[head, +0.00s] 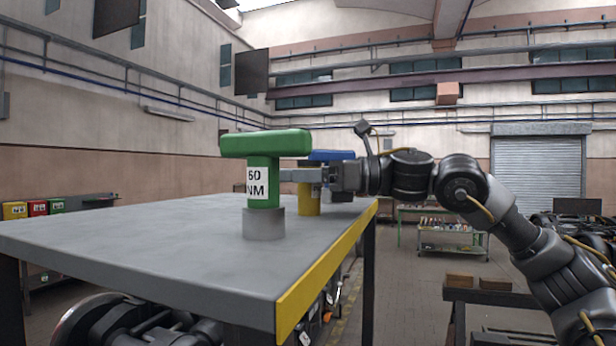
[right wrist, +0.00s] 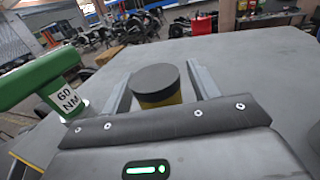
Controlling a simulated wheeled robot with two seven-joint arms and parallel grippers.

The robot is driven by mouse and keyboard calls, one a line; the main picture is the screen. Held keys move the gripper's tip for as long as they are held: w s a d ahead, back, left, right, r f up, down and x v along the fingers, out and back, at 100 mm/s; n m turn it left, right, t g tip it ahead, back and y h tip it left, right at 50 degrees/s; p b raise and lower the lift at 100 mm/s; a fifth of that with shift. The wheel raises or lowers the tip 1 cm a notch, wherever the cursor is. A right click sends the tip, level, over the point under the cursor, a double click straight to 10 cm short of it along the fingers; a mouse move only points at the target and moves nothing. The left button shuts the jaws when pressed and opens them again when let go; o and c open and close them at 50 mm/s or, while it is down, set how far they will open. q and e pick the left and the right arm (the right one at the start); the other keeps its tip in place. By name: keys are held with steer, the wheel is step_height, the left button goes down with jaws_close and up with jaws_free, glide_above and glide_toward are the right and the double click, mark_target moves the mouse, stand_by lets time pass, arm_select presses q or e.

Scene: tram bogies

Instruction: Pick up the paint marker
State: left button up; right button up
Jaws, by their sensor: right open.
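The paint marker, a short upright cylinder with a dark top and a yellow body (right wrist: 158,88), stands between the fingers of my right gripper (right wrist: 160,76) in the right wrist view. The fingers are open, one on each side of it, with gaps showing. In the head view a yellow body (head: 308,201) shows at the fingers of my right gripper (head: 302,176), low over the table. My left gripper is not seen.
A green T-handled tool (head: 265,145) marked 60 NM stands close by on the grey table (head: 150,235). A blue-topped thing (head: 332,155) shows behind my gripper. The table's yellow edge (head: 325,275) is near on the right. The table's left part is clear.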

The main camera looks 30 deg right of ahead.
steer(key=shift+a, duration=0.1)
steer(key=shift+d, duration=0.2)
steer(key=c, duration=0.3)
steer(key=shift+a, duration=0.1)
steer(key=c, duration=0.8)
steer(key=shift+r, duration=0.1)
steer(key=shift+r+b, duration=0.5)
steer(key=shift+b, duration=0.2)
steer(key=r, duration=0.1)
steer(key=b, duration=0.1)
steer(key=r, duration=0.1)
steer(key=shift+s+d+r, duration=0.3)
steer(key=shift+r, duration=0.05)
steer(key=s+d+r+b, duration=0.1)
steer(key=s+d+r, duration=0.3)
steer(key=s, duration=0.1)
steer(key=s+d+r, duration=0.5)
steer(key=shift+b, duration=0.4)
steer(key=shift+w, duration=0.1)
